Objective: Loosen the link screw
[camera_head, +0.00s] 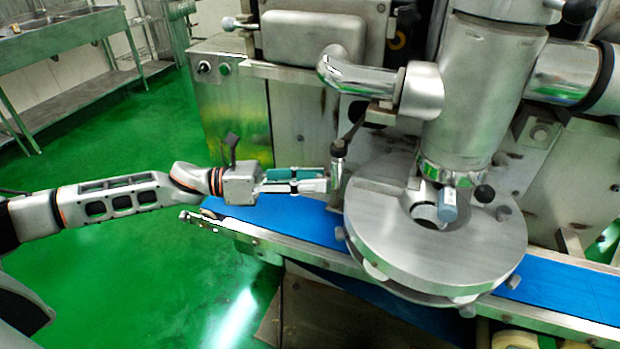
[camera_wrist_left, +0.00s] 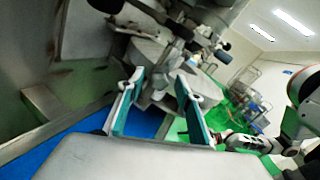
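My left gripper (camera_head: 328,181) reaches in from the left above the blue belt. Its two fingers, with teal pads, point right and are apart with nothing between the pads; the left wrist view shows the gap too (camera_wrist_left: 161,77). Just beyond the fingertips stands a small upright metal screw-like rod (camera_head: 337,164), joined to a thin bracket near the bent pipe. It appears to be the link screw, but I cannot be sure. Whether the fingertips touch it is unclear. In the left wrist view, an arm that seems to be my right one ends in a small gripper (camera_wrist_left: 238,141); its fingers are unclear.
A round steel disc (camera_head: 385,245) sits above the blue conveyor belt (camera_head: 290,212), right of the gripper. A thick steel cylinder (camera_head: 478,95) and bent pipe (camera_head: 352,74) stand over it. A control box (camera_head: 232,95) is behind. Green floor (camera_head: 140,270) lies open at left.

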